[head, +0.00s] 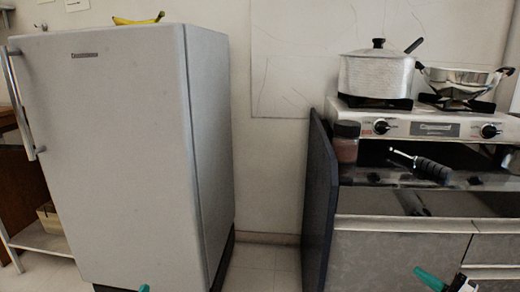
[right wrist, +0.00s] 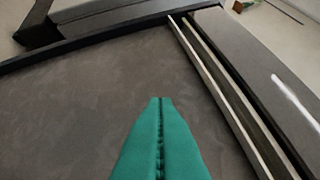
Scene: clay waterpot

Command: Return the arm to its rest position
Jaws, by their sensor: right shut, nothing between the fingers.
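My right gripper (head: 432,279) shows at the bottom right of the head view, in front of the grey cabinet drawers (head: 400,255). In the right wrist view its teal fingers (right wrist: 160,100) are pressed together with nothing between them. Most of the right arm is out of the frame. Only a teal tip of my left gripper (head: 145,288) shows at the bottom edge of the head view, in front of the fridge (head: 110,150). I cannot see its jaw gap.
Bananas (head: 138,19) lie on the fridge. A lidded pot (head: 376,75) and a metal pan (head: 460,80) sit on the gas stove (head: 430,130). A brown jar (head: 345,143) stands below it. A dark panel (head: 318,200) edges the cabinet. Floor (head: 262,265) is clear between fridge and panel.

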